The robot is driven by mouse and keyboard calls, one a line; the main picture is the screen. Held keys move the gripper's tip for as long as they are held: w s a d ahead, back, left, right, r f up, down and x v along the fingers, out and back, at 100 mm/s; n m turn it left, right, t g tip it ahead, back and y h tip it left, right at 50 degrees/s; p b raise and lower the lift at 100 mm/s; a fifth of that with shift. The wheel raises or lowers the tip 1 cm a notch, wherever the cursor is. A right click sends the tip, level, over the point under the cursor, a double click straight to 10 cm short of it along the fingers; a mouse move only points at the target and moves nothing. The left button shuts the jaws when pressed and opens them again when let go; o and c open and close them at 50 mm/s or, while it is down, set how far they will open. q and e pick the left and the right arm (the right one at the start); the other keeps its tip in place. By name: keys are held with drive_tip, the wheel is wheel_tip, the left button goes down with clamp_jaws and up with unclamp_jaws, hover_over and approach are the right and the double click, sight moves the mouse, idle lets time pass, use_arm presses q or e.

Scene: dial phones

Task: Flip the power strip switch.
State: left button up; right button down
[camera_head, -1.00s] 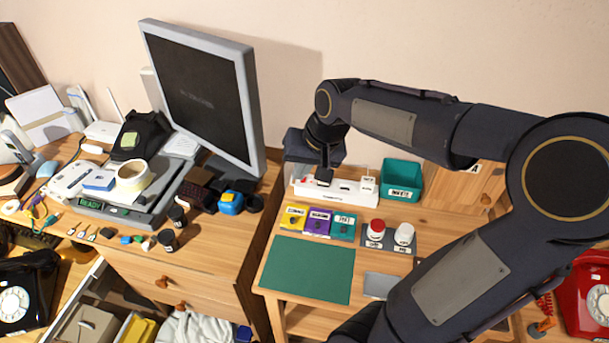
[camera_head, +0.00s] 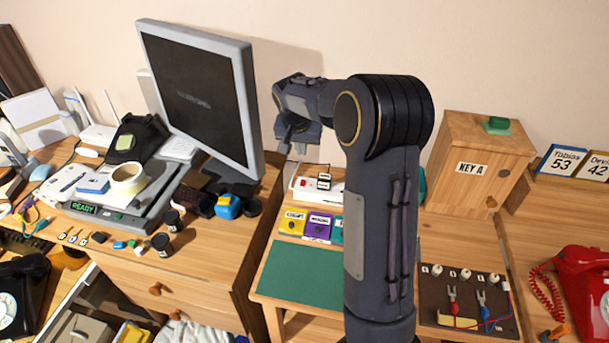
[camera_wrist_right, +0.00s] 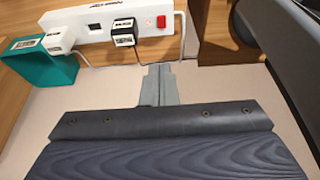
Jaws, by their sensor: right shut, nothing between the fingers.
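The white power strip (camera_head: 306,195) lies along the back of the right desk, partly hidden by my right arm. Its red switch (camera_head: 303,183) is at the strip's left end, and it also shows in the right wrist view (camera_wrist_right: 161,22). I cannot tell which way the switch is set. Plugs (camera_wrist_right: 123,32) sit in the strip beside the switch. My right gripper (camera_head: 300,148) is shut and empty above the strip's left end. In the right wrist view its fingertips (camera_wrist_right: 158,68) are apart from the switch. My left gripper is not in view.
A monitor (camera_head: 200,95) stands close to the left of my right gripper. Yellow (camera_head: 292,221) and purple (camera_head: 318,226) labelled boxes sit before the strip. The green mat (camera_head: 300,273) is bare.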

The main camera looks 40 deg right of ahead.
drive_tip(key=shift+f, duration=0.1)
drive_tip(key=p, duration=0.2)
approach(305, 180)
drive_tip(key=x, duration=0.5)
drive_tip(key=shift+w+d, duration=0.15)
drive_tip(key=shift+d, duration=0.15)
drive_tip(key=shift+w+d+f, duration=0.1)
drive_tip(key=shift+f, duration=0.65)
drive_tip(key=shift+d+f+g+y, duration=0.1)
drive_tip(key=shift+d+g+y, duration=0.05)
drive_tip(key=shift+g+y, duration=0.15)
drive_tip(key=shift+f, duration=0.1)
